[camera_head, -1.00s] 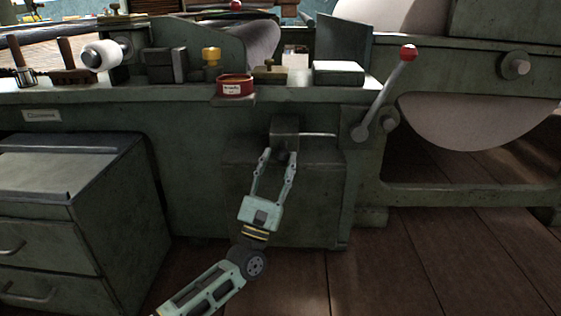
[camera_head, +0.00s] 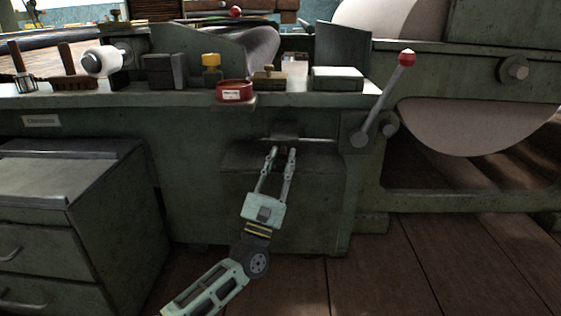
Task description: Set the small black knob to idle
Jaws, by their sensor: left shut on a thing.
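The small black knob (camera_head: 283,152) sits on the front of the green machine, low below the bench top. It is dark and mostly hidden between the fingertips. My left gripper (camera_head: 283,153) reaches up to it from below, one finger on each side, and is shut on it. Which way the knob points, and any marks around it, are too small and dark to read. My right gripper is not in view.
A red-tipped lever (camera_head: 384,98) stands to the right of my gripper. A red tin (camera_head: 234,91) sits on a small ledge above. A drawer cabinet (camera_head: 70,215) is at the left. The wooden floor (camera_head: 455,250) at right is clear.

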